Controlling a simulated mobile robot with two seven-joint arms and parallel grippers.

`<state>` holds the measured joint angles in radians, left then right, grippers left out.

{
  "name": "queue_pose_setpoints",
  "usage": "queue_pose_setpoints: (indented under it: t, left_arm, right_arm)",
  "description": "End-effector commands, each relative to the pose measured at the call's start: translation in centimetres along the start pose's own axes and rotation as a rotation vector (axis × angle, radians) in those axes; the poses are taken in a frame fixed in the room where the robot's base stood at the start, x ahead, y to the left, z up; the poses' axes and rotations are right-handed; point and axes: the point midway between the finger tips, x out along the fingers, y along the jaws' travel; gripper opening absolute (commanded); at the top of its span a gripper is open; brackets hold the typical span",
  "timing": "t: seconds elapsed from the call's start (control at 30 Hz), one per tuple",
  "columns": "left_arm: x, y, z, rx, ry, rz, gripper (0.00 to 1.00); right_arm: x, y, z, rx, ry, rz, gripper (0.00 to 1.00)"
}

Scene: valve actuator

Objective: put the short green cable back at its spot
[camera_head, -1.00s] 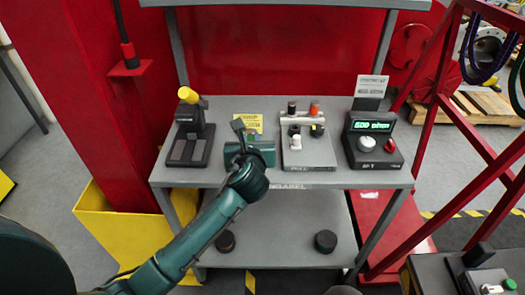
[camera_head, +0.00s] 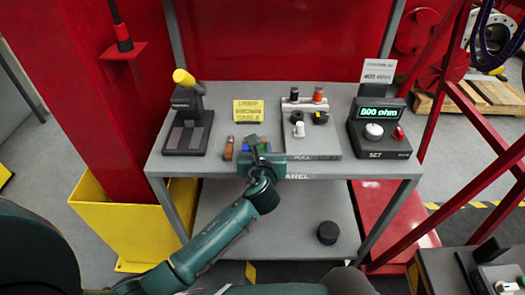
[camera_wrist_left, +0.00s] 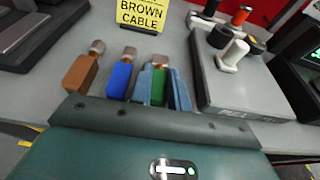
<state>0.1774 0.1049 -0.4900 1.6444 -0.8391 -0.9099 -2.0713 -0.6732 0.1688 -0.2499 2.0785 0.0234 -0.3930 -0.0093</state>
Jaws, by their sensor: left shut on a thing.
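The short green cable (camera_wrist_left: 159,84) is a small green block with a metallic tip, between the fingers of my left gripper (camera_wrist_left: 164,88). In the head view my left gripper (camera_head: 260,148) is low over the front part of the grey shelf top, shut on the green cable. I cannot tell whether the cable touches the shelf. To its left stand a blue piece (camera_wrist_left: 119,80) and a brown piece (camera_wrist_left: 81,73) of similar shape, both with metallic tips. My right gripper is in neither view.
A yellow "brown cable" sign (camera_head: 249,111) stands behind the pieces. A grey panel (camera_head: 315,144) with knobs and posts is close on the right. A 500 ohm meter (camera_head: 378,129) is further right. A black stand with a yellow top (camera_head: 188,120) is at left on the shelf (camera_head: 222,117).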

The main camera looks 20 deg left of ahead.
Motion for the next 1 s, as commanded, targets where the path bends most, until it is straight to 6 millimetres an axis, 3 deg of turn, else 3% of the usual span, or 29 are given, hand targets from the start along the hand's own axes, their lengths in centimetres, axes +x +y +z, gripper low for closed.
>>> queue_pose_setpoints:
  t: [0.37, 0.4, 0.47, 0.77, 1.0]
  left_arm:
    - [0.2, 0.0, -0.5, 0.0, -0.002, -0.001, 0.0]
    - [0.2, 0.0, -0.4, -0.001, -0.002, -0.001, 0.21]
    - [0.2, 0.0, -0.4, -0.001, -0.002, -0.001, 0.26]
    - [0.1, 0.0, -0.1, -0.002, -0.003, 0.0, 0.27]
    - [-3.7, 0.0, -0.1, -0.002, -0.001, -0.003, 0.27]
  right_arm:
    - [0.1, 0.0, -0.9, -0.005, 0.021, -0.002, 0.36]
    - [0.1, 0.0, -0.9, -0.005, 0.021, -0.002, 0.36]
    - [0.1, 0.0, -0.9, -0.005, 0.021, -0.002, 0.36]
    - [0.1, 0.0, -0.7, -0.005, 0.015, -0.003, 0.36]
    - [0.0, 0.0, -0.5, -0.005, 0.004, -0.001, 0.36]
